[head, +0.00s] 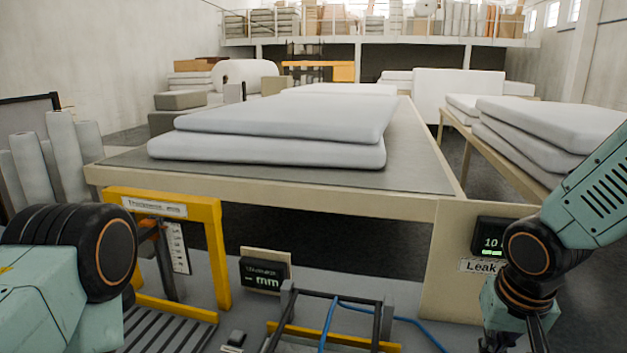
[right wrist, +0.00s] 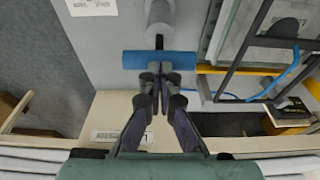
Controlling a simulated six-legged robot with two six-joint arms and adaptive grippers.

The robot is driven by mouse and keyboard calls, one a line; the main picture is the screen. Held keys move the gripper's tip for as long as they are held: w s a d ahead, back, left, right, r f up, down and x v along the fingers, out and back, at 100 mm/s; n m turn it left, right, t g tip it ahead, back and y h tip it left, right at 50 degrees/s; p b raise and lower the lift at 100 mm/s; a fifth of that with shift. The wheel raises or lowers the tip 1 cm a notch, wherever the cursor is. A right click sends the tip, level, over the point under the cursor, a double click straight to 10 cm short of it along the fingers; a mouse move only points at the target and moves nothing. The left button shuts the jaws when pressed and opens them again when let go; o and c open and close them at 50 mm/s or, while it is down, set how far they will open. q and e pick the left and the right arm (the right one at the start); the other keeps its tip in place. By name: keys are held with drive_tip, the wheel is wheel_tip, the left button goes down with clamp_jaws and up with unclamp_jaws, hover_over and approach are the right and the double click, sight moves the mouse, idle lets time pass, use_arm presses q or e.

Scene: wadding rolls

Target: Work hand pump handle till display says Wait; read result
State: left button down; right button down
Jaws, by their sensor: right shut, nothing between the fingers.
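The blue crossbar handle (right wrist: 135,60) of the hand pump shows in the right wrist view, with a grey cylinder (right wrist: 160,14) beyond it. My right gripper (right wrist: 160,72) is shut and empty, its fingertips at the near edge of the handle; contact is unclear. In the head view my right gripper (head: 515,340) is at the bottom right, cut by the frame edge, and the handle is not visible. A dark display (head: 488,238) reads "10" with a green bar; my right arm hides its right part. Below it is a label starting "Leak" (head: 478,266). My left gripper is outside the view.
A yellow thickness frame (head: 218,250) stands at left, beside a small "mm" display (head: 262,277). A dark metal frame (head: 335,310) with a blue hose (head: 425,332) is at bottom centre. White wadding slabs (head: 270,150) lie on the large table (head: 420,170) behind.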

drive_tip(key=shift+s+f+b, duration=0.1)
drive_tip(key=shift+f+b, duration=1.05)
drive_tip(key=shift+f, duration=0.4)
drive_tip(key=shift+w+p+v, duration=0.25)
drive_tip(key=shift+p+v, duration=0.75)
drive_tip(key=shift+v, duration=0.1)
drive_tip(key=shift+w+p+v, duration=0.2)
drive_tip(key=shift+p+v, duration=0.75)
drive_tip(key=shift+v, duration=0.15)
drive_tip(key=shift+w+p+v, duration=0.25)
drive_tip(key=shift+p+v, duration=0.75)
drive_tip(key=shift+v, duration=0.05)
drive_tip(key=shift+w+d+r, duration=0.1)
drive_tip(key=shift+d+r, duration=0.05)
drive_tip(key=shift+r, duration=0.15)
drive_tip(key=p+v, duration=0.2)
drive_tip(key=w+p+v, duration=0.1)
drive_tip(key=p+v, duration=0.2)
drive_tip(key=shift+d+r, duration=0.15)
drive_tip(key=shift+r, duration=0.3)
